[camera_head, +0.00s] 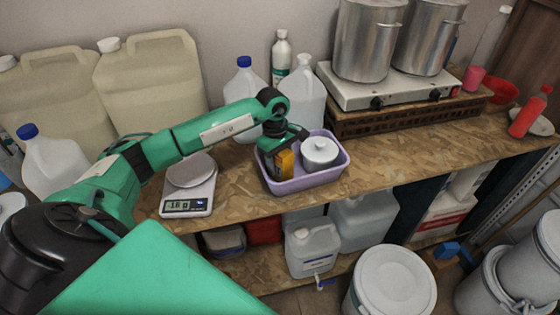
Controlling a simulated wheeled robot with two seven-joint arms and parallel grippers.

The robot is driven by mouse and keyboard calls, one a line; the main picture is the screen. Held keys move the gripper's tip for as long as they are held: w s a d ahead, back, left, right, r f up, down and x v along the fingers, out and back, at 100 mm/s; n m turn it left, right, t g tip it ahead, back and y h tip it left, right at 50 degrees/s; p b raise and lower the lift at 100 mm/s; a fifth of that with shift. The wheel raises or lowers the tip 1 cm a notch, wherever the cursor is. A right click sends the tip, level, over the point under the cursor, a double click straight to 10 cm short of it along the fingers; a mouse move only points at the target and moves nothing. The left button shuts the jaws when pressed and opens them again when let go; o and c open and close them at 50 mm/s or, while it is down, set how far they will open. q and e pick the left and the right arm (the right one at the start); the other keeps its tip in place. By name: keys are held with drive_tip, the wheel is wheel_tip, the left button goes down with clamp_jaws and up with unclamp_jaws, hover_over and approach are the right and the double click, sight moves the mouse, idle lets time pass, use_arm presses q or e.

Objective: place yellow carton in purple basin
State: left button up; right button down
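The yellow carton (285,164) stands in the left part of the purple basin (300,184), beside a round grey-white lidded pot (320,151) in the same basin. My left gripper (280,149) reaches in from the left and points down over the basin, right at the top of the carton. Its dark fingers overlap the carton's upper and left parts, so I cannot tell whether they grip it or stand apart. The carton's lower part is partly hidden by the basin's front wall. My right gripper is not in view.
A kitchen scale (189,186) stands left of the basin. Jugs, including a clear one with a blue cap (244,88) and a white one (303,90), stand behind. A hotplate (390,88) with two steel pots is at back right. The board (410,155) right of the basin is clear.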

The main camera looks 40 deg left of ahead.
use_arm(q)
drive_tip(key=shift+r, duration=0.1)
drive_tip(key=shift+r, duration=0.15)
drive_tip(key=r+b, duration=0.1)
drive_tip(key=r, duration=0.2)
drive_tip(key=a+r+b, duration=0.1)
drive_tip(key=r+b, duration=0.1)
drive_tip(key=r, duration=0.2)
drive_tip(key=r+b, duration=0.1)
drive_tip(key=r, duration=0.2)
drive_tip(key=shift+w+a+r, duration=0.2)
drive_tip(key=shift+a+r, duration=0.05)
drive_tip(key=shift+a, duration=0.05)
drive_tip(key=shift+a+r+b, duration=0.1)
drive_tip(key=shift+r+b, duration=0.2)
drive_tip(key=shift+r, duration=0.3)
